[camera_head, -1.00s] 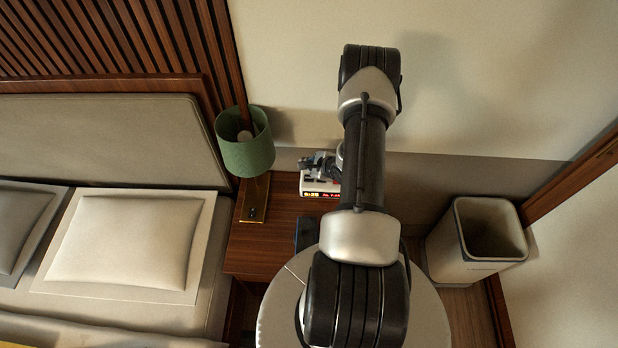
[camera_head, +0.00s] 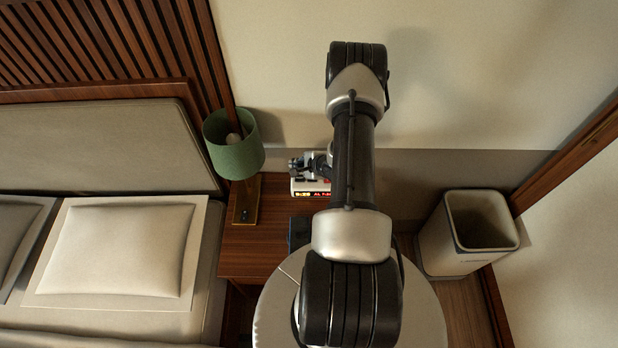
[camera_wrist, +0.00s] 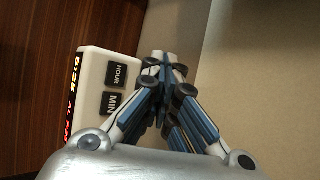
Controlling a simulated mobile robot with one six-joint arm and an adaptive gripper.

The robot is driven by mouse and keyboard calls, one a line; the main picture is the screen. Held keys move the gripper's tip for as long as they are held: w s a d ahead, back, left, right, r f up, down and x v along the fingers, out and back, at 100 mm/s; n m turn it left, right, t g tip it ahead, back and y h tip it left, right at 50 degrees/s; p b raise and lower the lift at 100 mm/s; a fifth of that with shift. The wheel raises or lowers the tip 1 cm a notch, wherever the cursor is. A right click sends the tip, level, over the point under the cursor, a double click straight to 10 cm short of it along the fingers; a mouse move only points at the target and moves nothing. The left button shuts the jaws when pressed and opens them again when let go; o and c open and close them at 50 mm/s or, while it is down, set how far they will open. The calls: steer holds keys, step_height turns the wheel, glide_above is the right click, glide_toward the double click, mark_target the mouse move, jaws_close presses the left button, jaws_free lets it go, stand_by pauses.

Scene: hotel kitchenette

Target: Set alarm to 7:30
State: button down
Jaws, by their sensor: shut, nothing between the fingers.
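The white alarm clock (camera_head: 300,187) sits on the wooden nightstand beyond the lamp base, partly hidden by my arm. Its red display faces the front and is too small to read surely; it seems to start with 5:25 or 5:26. In the wrist view the clock (camera_wrist: 92,72) shows black HOUR (camera_wrist: 117,75) and MIN (camera_wrist: 111,103) buttons on its top. My gripper (camera_wrist: 160,62) is shut and empty, with its tips beside the HOUR button in the picture. In the head view my gripper (camera_head: 299,165) is over the clock's back. I cannot tell whether it touches.
A green lamp (camera_head: 236,150) stands left of the clock on the nightstand (camera_head: 253,252). The wall is close behind. A dark object (camera_head: 298,232) lies nearer on the nightstand. A bin (camera_head: 470,235) stands at the right, and the bed at the left.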

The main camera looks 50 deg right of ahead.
steer(key=s+d+r+n, duration=0.1)
steer(key=n, duration=1)
steer(key=s+r+n, duration=0.1)
steer(key=n, duration=1)
steer(key=s+d+r+n+b, duration=0.1)
steer(key=n, duration=1)
steer(key=shift+s+d+r, duration=0.2)
steer(key=shift+d+r, duration=0.05)
steer(key=shift+d, duration=0.05)
step_height(320, 180, down, 9)
steer(key=b, duration=0.6)
steer(key=shift+r, duration=0.1)
